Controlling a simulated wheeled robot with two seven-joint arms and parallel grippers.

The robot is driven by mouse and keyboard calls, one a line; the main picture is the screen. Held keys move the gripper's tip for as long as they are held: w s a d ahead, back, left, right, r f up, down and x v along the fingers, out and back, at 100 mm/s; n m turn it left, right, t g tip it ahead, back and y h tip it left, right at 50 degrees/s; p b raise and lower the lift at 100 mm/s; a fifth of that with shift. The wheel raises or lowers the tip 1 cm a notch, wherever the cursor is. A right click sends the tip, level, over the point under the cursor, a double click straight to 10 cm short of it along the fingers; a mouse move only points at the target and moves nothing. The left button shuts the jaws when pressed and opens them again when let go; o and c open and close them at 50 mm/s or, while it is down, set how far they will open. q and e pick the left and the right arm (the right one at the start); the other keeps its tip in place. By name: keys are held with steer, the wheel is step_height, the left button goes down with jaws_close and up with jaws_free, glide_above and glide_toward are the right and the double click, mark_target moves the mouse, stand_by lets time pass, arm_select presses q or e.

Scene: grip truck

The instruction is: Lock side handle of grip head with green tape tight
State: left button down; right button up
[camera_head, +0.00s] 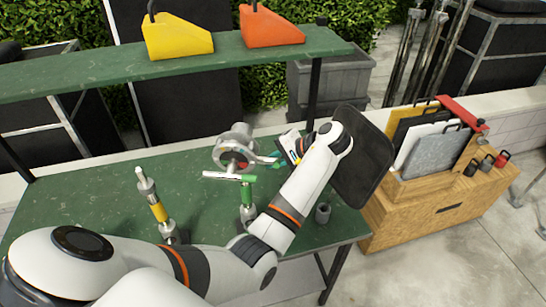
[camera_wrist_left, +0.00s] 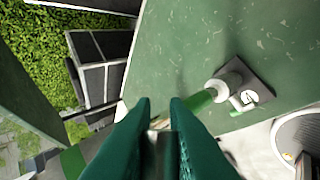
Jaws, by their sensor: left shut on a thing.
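A metal grip head (camera_head: 233,150) with a round disc and a side bar stands above the green table on a stand with green tape (camera_head: 248,192). My left gripper (camera_head: 270,160) reaches it from the right. In the left wrist view its green fingers (camera_wrist_left: 161,108) are close together, shut on a thin side handle, which they mostly hide. The green-taped post (camera_wrist_left: 197,104) shows beyond the fingertips with its base plate (camera_wrist_left: 253,82). A second stand with yellow tape (camera_head: 158,208) is at the left. My right gripper is not in view.
The green table (camera_head: 100,205) has clear space at its left. A green shelf (camera_head: 100,75) above holds a yellow wedge (camera_head: 178,38) and an orange wedge (camera_head: 268,26). A small dark cup (camera_head: 323,213) stands near the right edge. A wooden cart (camera_head: 435,205) is beyond.

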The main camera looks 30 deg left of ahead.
arm_select(q)
steer(key=shift+s+d+f+m+g+h, duration=0.2)
steer(key=shift+s+m+g+h, duration=0.15)
steer(key=shift+m+g+h, duration=0.55)
steer(key=shift+s+d+f+m+g+h, duration=0.15)
steer(key=shift+s+m+g+h, duration=0.25)
steer(key=shift+g, duration=0.9)
steer(key=shift+s+d+f+m+g+h, duration=0.15)
steer(key=shift+s+d+m+g+h, duration=0.2)
steer(key=shift+m+g, duration=0.6)
steer(key=shift+a+g, duration=0.15)
steer(key=shift+g, duration=0.1)
steer(key=c, duration=1.4)
jaws_free()
steer(key=shift+w, duration=0.1)
steer(key=shift+c, duration=0.2)
